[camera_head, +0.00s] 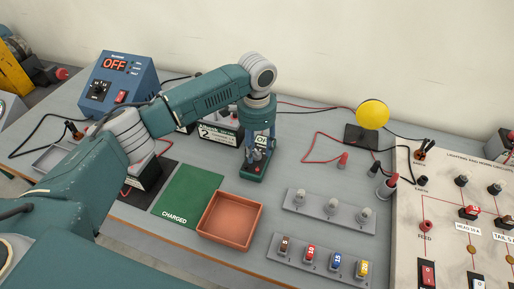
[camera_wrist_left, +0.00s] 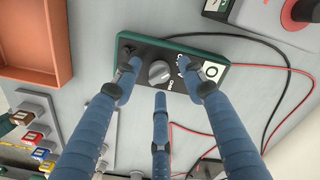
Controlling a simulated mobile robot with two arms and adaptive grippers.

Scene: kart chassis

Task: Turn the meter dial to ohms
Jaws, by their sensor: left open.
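The meter (camera_head: 252,176) is a small green-edged box with a dark face, lying on the grey bench near the middle of the head view. In the left wrist view the meter (camera_wrist_left: 138,42) shows a round grey dial (camera_wrist_left: 159,72) and a white window with a dark ring-like mark. Small white lettering beside the dial is too small to read surely, and the dial's setting cannot be told. My left gripper (camera_head: 258,150) points down over the meter, its blue fingers (camera_wrist_left: 159,78) spread around the dial with nothing gripped. Contact cannot be told. My right gripper is not in view.
An orange tray (camera_head: 230,219) and a green mat (camera_head: 188,195) lie left of the meter. Red and black leads cross the bench behind. A blue supply (camera_head: 118,80) reads OFF; a wiring panel (camera_head: 450,200) stands right.

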